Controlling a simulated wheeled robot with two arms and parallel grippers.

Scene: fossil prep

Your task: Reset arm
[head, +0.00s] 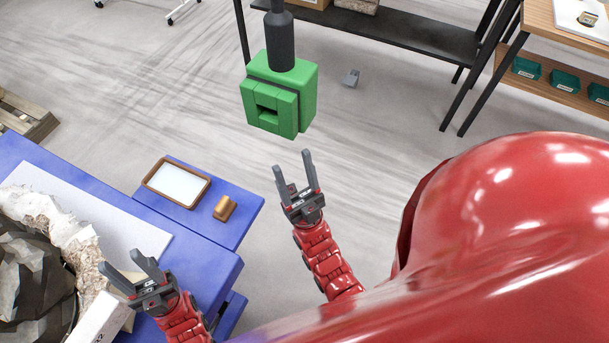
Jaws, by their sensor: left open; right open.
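My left gripper (128,272) is open and empty, above the blue table (205,262) at the lower left, just right of a pale, rough fossil block (75,240). My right gripper (295,172) is open and empty, over the grey floor right of the table. Its fingers point up the picture toward a green box-shaped tool head (300,95) on a dark cylinder, and a gap shows between them. Both red arms come in from the bottom of the picture.
A brown-rimmed tray (177,183) and a small brown block (224,207) lie on the blue table's raised part. A dark shelf (410,30) and a wooden rack with green bins (563,82) stand at the upper right.

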